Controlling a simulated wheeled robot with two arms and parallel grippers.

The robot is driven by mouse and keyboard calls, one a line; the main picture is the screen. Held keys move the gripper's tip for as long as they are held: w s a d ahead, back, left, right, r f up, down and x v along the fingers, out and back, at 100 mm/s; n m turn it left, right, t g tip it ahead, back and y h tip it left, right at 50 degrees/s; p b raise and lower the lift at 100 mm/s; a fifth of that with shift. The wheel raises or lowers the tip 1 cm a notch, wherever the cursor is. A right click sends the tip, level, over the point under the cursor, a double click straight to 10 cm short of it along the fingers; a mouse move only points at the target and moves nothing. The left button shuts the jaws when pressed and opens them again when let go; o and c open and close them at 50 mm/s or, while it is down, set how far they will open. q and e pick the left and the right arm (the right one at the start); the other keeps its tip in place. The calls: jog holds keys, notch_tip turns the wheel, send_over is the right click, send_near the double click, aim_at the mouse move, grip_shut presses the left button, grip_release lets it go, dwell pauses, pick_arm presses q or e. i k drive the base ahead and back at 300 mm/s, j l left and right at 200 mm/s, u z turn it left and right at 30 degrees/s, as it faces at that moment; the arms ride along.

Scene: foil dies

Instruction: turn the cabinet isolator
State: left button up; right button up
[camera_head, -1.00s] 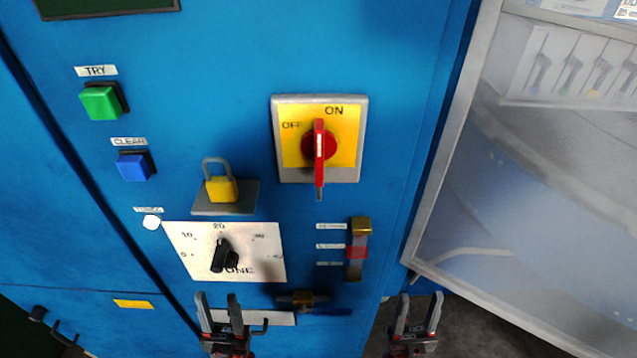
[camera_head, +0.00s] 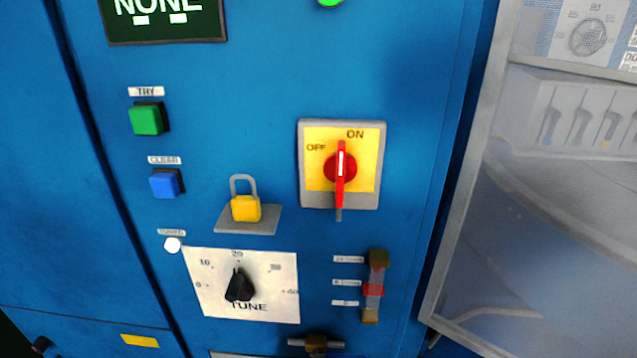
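The cabinet isolator (camera_head: 341,167) is a red rotary handle on a yellow plate (camera_head: 369,150) with a grey surround, on the blue cabinet front. The plate is marked OFF at upper left and ON at the top. The handle stands upright, its white-striped end pointing up toward ON and its lower end pointing down. Nothing touches it. Neither of my grippers is in view.
A yellow padlock (camera_head: 245,208) stands on a grey shelf left of the isolator. Green (camera_head: 146,119) and blue (camera_head: 166,183) buttons sit farther left. Below are a TUNE dial (camera_head: 239,286) and a red slider (camera_head: 373,290). A framed clear panel (camera_head: 560,220) stands at right.

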aim_at(340, 167)
jog(key=k+u, duration=0.4)
jog(key=k+j+u, duration=0.3)
jog(key=k+u, duration=0.15)
jog(key=k, duration=0.1)
